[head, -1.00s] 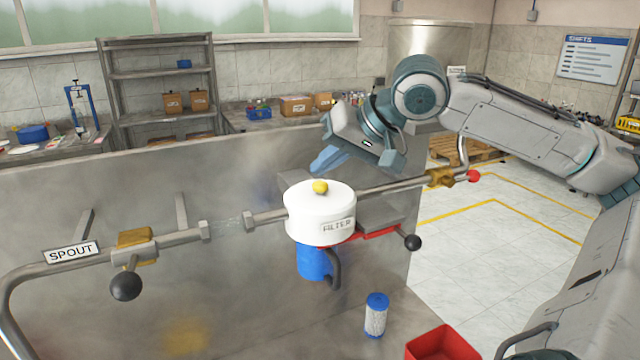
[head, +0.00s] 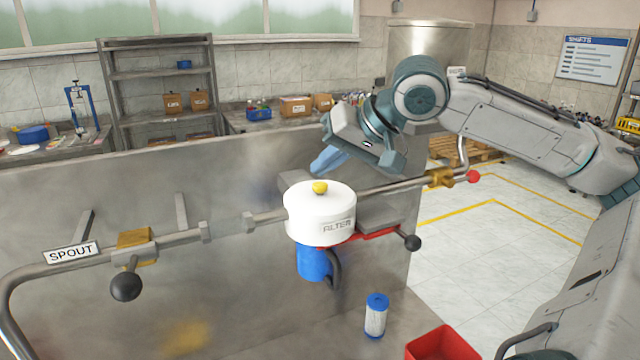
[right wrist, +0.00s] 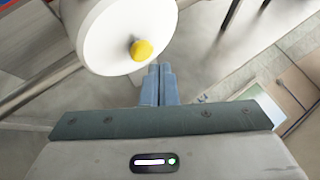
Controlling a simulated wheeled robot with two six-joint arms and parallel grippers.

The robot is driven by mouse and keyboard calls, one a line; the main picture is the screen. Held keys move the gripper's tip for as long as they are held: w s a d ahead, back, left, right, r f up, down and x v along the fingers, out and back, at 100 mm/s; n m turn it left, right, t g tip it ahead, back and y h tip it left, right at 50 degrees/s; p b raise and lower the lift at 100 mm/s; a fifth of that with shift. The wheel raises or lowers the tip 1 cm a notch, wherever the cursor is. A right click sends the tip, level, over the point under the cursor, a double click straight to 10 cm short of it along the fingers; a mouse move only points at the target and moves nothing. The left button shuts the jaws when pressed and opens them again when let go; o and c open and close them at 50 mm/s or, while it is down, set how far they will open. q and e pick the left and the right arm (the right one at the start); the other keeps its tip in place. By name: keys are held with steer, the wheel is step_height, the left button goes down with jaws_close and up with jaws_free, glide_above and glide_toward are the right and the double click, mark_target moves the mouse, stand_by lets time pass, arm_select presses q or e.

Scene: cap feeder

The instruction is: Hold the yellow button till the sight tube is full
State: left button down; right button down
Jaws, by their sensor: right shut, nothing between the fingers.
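The yellow button (head: 320,187) sits on top of the white filter housing (head: 318,214). It also shows in the right wrist view (right wrist: 141,50). The sight tube (head: 227,225) is the short clear section between two nuts in the pipe, left of the housing. It looks plain and grey, and I cannot tell its fill level. My right gripper (head: 322,168) is shut and empty, with its blue fingers behind the button in the head view. In the right wrist view its fingertips (right wrist: 159,68) are close beside the button, apparently not touching it. My left gripper is not in view.
A SPOUT label (head: 71,252) and a black-knobbed valve (head: 126,286) are on the pipe at left. A red lever with a black knob (head: 411,243) is under the housing. A blue-ended filter cartridge (head: 376,317) and a red bin (head: 443,344) stand below.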

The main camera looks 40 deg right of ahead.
mark_target(326, 185)
stand_by(0.4)
steer(key=shift+f+b, duration=0.4)
steer(key=shift+f+b, duration=0.5)
stand_by(0.5)
steer(key=shift+r, duration=0.1)
stand_by(1.1)
steer(key=shift+r+p, duration=0.85)
steer(key=shift+p, duration=0.1)
step_height(326, 185, up, 5)
steer(key=p, duration=0.5)
steer(key=shift+r, duration=0.1)
